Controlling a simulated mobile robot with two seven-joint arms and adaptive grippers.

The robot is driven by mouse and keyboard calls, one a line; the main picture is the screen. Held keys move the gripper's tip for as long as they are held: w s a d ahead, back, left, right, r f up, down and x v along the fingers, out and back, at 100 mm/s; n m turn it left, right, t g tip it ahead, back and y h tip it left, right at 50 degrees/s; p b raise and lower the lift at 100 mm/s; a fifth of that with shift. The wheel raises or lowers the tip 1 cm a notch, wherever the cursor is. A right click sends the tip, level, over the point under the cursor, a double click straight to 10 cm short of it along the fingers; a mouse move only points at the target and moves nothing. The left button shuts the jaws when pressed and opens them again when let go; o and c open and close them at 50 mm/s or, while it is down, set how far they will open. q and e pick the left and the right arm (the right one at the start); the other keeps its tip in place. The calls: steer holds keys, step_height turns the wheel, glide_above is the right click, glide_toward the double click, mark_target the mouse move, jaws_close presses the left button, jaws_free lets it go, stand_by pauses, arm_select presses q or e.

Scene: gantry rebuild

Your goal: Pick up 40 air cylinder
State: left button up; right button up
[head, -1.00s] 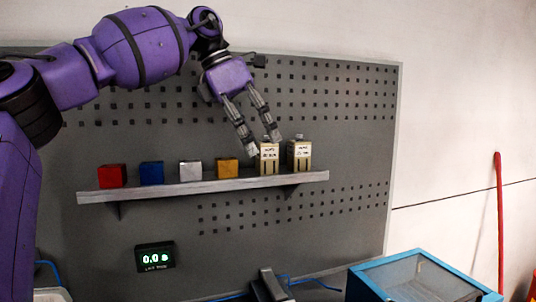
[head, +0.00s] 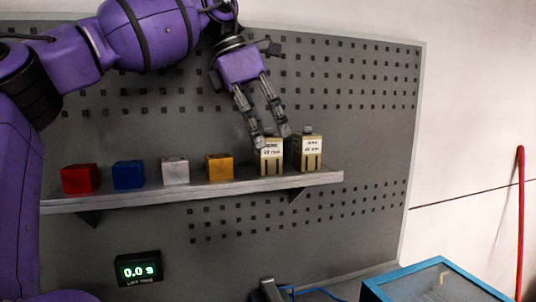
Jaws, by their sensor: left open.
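Two tan air cylinders stand upright side by side at the right end of a grey shelf (head: 240,189): a left one (head: 270,160) and a right one (head: 308,153). Both carry white labels with small print. I cannot tell for sure which label says 40. My left gripper (head: 271,136) points down and is open, its fingertips at the top of the left cylinder, one on either side. Whether they touch it I cannot tell; the cylinder's top is partly hidden by the fingers. My right gripper is not in view.
Red (head: 80,179), blue (head: 128,174), silver (head: 175,170) and orange (head: 219,167) blocks stand on the shelf to the left. A perforated grey panel (head: 350,120) is behind. A blue-framed box (head: 400,275) is at lower right.

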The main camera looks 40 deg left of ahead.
mark_target(269, 136)
arm_select(q)
steer(key=shift+x, duration=1.6)
steer(key=shift+r, duration=0.1)
jaws_close()
